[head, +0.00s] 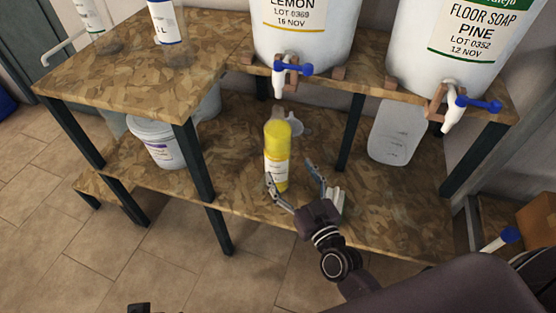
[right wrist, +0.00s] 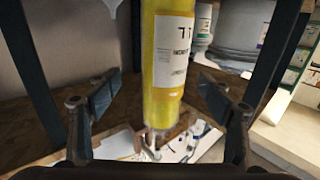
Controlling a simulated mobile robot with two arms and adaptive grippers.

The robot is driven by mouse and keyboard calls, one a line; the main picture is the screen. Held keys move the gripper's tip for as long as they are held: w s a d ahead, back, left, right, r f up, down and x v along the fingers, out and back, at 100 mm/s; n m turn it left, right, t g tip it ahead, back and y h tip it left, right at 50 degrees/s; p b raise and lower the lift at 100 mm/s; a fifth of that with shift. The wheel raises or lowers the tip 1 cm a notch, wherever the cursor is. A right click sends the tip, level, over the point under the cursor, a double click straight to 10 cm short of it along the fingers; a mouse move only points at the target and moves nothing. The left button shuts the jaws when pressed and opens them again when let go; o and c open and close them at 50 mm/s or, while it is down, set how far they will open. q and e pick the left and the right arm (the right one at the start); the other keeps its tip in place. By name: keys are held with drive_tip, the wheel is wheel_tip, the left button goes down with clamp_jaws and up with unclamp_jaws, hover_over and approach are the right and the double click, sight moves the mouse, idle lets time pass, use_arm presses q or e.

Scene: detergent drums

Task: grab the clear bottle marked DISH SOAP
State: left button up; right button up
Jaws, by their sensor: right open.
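A bottle (head: 277,165) with yellow contents and a white label stands on the lower shelf; its label is too small to read in the head view. In the right wrist view the bottle (right wrist: 168,65) is large, its label print upside down, with no DISH SOAP wording legible. My right gripper (head: 291,178) is open, fingers reaching towards the bottle's lower part; in the right wrist view they are on either side of it, apart from it. Another clear bottle (head: 165,22) with a blue-edged label stands on the upper shelf. A small dark part at the bottom edge may be my left gripper (head: 138,308).
Two white drums, LEMON (head: 300,30) and FLOOR SOAP PINE (head: 452,45), stand above with blue-handled taps. A white bucket (head: 158,145) and a translucent jug (head: 397,135) are on the lower shelf. Dark table legs (head: 195,165) flank the space.

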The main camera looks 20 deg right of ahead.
sight(278, 155)
drive_tip(key=w, duration=0.2)
drive_tip(key=w+a, duration=0.1)
drive_tip(key=w, duration=0.1)
drive_tip(key=w+b, duration=0.1)
drive_tip(key=w, duration=0.1)
drive_tip(key=shift+w+a+f, duration=0.15)
drive_tip(key=shift+w+f, duration=0.1)
drive_tip(key=shift+w, duration=0.25)
use_arm(q)
drive_tip(key=shift+v, duration=1.15)
drive_tip(key=shift+s+a, duration=0.1)
use_arm(e)
drive_tip(key=shift+c, duration=0.4)
clamp_jaws()
drive_tip(key=shift+r, duration=0.25)
